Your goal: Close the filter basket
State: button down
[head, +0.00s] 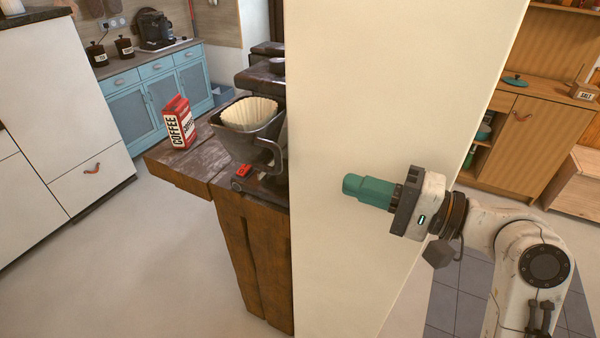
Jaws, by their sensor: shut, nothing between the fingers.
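The filter basket (246,138) is a dark holder with a pale pleated paper filter (249,114) in it. It sticks out to the left from a dark coffee machine (262,80) on a wooden counter, with its open top showing. A curved handle (268,157) is on its right side. The machine's right part is hidden behind a cream panel. My gripper (352,187) has green fingers, shut and empty. It is in front of the panel, to the right of and lower in the picture than the basket, not touching it.
The tall cream panel (390,90) stands between the counter and the right side. A red coffee box (178,122) stands on the wooden counter (180,165). A red switch (243,170) sits below the basket. Open floor (140,260) lies at lower left.

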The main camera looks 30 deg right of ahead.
aim_at(281, 163)
jog(key=b+x, duration=0.4)
jog(key=x, duration=0.5)
jog(key=shift+w+a, duration=0.5)
jog(key=shift+w, duration=0.15)
jog(key=shift+w, duration=0.1)
